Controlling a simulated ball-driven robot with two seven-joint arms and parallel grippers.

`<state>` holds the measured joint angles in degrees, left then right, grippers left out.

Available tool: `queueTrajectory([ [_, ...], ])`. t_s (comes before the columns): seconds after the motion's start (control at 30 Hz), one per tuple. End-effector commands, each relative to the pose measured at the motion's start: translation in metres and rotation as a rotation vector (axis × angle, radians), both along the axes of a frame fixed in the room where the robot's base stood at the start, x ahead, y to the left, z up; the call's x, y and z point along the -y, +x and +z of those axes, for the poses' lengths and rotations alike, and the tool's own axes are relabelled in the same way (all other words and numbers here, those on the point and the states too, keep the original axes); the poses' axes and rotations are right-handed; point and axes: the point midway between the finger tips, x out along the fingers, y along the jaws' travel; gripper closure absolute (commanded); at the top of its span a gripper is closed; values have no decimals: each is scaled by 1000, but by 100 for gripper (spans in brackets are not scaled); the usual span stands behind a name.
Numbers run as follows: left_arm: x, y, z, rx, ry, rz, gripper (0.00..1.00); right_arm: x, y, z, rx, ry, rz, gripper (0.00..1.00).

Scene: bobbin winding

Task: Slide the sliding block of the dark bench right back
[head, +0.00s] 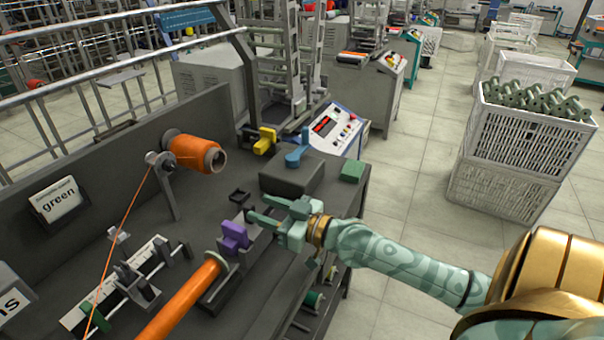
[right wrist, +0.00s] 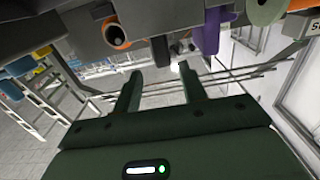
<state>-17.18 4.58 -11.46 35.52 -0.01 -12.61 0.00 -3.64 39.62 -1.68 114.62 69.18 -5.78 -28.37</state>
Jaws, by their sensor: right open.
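The dark bench (head: 225,310) fills the lower left of the head view. A purple block (head: 234,236) sits on it, beside the round end of a long orange roll; I take it for the sliding block. The purple piece also shows at the top of the right wrist view (right wrist: 207,32). My right gripper (head: 258,209) is open, its fingers pointing left just right of and behind the purple block. In the right wrist view the gripper (right wrist: 158,72) has nothing between its fingers, and the purple piece is beyond the right finger. My left gripper is not in view.
A dark box (head: 291,173) with a blue lever (head: 297,151) stands behind my right gripper, with a green block (head: 352,170) beside it. The orange roll (head: 185,300) lies in front. An orange spool (head: 195,153) feeds a thread across the bench. White crates (head: 520,150) stand right.

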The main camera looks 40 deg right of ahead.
Motion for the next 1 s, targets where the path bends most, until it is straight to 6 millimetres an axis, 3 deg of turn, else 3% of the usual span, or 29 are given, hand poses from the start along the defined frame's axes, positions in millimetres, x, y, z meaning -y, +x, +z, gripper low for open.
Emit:
queueTrajectory([
  [0.2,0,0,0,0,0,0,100,18,-52,-2,-8,-6,3,58],
  [0.4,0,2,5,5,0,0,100,29,-81,0,-3,-2,-1,58],
  [0.6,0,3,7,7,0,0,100,33,-94,0,-1,-1,-1,58],
  [1.0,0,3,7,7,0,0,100,34,-95,0,0,0,-1,58],
])
